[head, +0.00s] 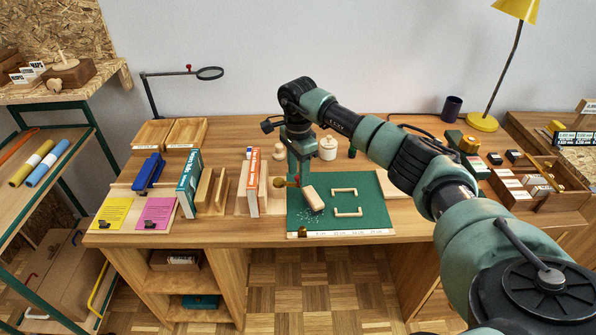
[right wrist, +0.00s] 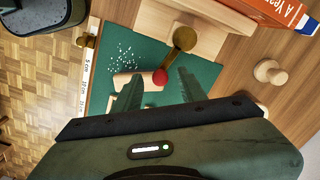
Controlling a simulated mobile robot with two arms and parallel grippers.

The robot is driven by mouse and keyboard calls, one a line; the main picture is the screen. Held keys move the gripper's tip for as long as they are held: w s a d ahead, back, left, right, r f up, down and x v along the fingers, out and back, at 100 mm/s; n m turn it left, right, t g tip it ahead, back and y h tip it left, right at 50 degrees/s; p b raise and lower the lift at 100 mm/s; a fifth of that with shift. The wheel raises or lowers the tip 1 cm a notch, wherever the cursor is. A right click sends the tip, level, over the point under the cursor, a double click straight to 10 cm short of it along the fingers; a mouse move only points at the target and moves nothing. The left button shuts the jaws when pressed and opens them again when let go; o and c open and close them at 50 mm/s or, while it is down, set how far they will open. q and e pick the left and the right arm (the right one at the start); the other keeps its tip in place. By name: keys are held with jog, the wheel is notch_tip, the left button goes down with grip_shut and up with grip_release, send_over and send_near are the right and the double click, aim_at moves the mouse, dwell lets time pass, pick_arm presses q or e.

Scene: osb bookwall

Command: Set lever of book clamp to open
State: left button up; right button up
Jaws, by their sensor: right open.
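The book clamp (head: 243,192) is a pale wooden holder on the table, with an upright orange-and-white book (head: 253,187) in it. Its brass lever (head: 281,183) sticks out on the right side towards the green mat. In the right wrist view the lever (right wrist: 184,40) runs from a round brass pivot on the wood (right wrist: 160,18) to a red ball knob (right wrist: 160,77). My right gripper (right wrist: 157,80) is open, pointing down, and the knob appears between its fingertips; contact cannot be told. In the head view the right gripper (head: 298,172) is just right of the clamp. My left gripper is out of view.
A green cutting mat (head: 370,215) carries a wooden block (head: 313,198), a small frame (head: 346,203) and white crumbs. A teal book (head: 189,183) stands to the left. The mat's front right is clear.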

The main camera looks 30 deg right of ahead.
jog(key=shift+d+f, duration=0.1)
jog(key=shift+f, duration=0.2)
grip_shut()
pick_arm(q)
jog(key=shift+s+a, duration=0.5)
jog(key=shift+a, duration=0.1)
